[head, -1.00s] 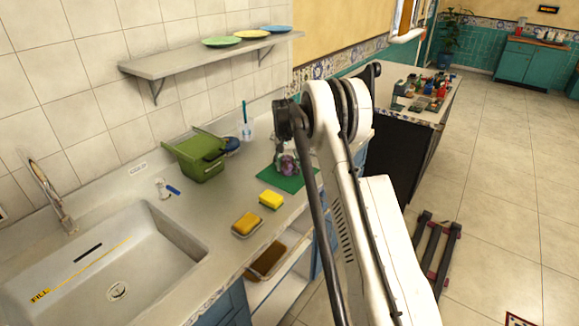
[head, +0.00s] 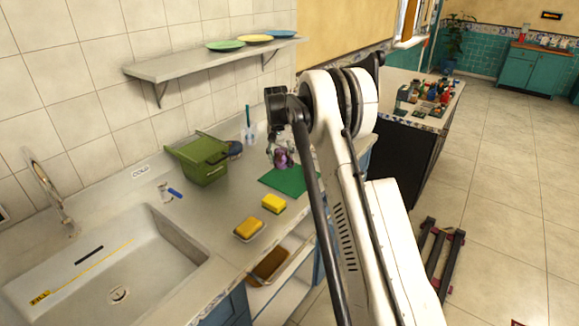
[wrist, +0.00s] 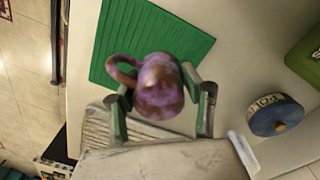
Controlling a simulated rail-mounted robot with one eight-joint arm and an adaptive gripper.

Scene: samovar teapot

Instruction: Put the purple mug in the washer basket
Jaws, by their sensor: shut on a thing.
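The purple mug (wrist: 160,88) is held between the two fingers of my gripper (wrist: 162,98), with its handle toward the left in the wrist view. In the head view the mug (head: 281,158) appears small below my gripper (head: 281,151), over the far edge of the green mat (head: 290,182). It looks raised above the mat, though the gap is hard to judge. A brown rack or tray (head: 268,266) sits in an open space below the counter front; I cannot tell for sure whether this is the washer basket.
A green bin (head: 203,160) stands left of the mug, with a blue round tin (wrist: 275,115) beside it. Yellow sponges (head: 274,204) lie nearer the front. The sink (head: 150,245) is at left, and a wall shelf (head: 170,66) with plates hangs above.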

